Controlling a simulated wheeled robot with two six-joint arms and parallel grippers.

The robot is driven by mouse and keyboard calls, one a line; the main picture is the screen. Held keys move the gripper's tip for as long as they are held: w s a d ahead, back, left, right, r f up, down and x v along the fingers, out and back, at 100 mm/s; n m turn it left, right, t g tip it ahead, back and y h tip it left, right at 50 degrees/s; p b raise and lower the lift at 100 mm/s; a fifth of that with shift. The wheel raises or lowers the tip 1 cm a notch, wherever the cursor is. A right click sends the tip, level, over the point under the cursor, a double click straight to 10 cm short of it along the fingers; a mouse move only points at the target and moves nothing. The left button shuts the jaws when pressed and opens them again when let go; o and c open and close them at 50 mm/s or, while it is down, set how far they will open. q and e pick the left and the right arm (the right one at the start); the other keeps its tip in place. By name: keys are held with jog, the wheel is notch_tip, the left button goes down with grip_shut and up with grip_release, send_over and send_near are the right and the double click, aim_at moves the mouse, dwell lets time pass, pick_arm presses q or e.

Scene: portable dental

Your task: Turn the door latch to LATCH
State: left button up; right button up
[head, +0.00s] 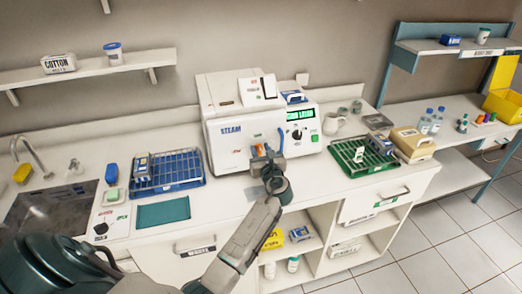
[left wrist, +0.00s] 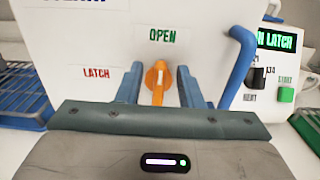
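The white steam sterilizer (head: 225,130) stands on the counter with its front facing me. In the left wrist view the orange door latch (left wrist: 158,92) sits on the door with its white mark upright, toward the green OPEN label (left wrist: 162,35). The red LATCH label (left wrist: 97,72) is to its left. My left gripper (left wrist: 160,88) is open, its blue fingers on either side of the latch, with visible gaps; in the head view it is at the sterilizer's front (head: 267,158). The latch's lower end is hidden behind the gripper body. My right gripper is not in view.
A blue door handle (left wrist: 240,70) stands out just right of my left gripper. Further right are a green display (left wrist: 276,41) ending in LATCH and a green START button (left wrist: 286,95). A blue rack (head: 170,183) and a green rack (head: 350,168) flank the sterilizer.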

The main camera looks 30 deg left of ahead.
pick_arm(q)
jog(key=c, duration=0.7)
jog(key=shift+n, duration=0.3)
jog(key=n+b, duration=0.2)
jog(key=n, duration=0.1)
jog(key=n+b, duration=0.2)
jog(key=shift+s+a+f, duration=0.3)
jog(key=shift+s, duration=0.05)
jog(key=n+b, duration=0.3)
jog(key=n, duration=0.1)
jog(key=shift+s+a+f, duration=0.15)
jog(key=shift+s+f, duration=0.05)
jog(key=shift+f, duration=0.05)
jog(key=shift+s+a+n+b, duration=0.1)
jog(key=shift+s+n+b, duration=0.1)
jog(key=shift+n+b, duration=0.7)
grip_shut()
jog(key=n+b, duration=0.5)
jog(key=n, duration=0.1)
jog(key=shift+a+f+n+b, duration=0.1)
jog(key=shift+f+n+b, duration=0.2)
jog(key=shift+n+b, duration=0.1)
jog(key=shift+r, duration=0.15)
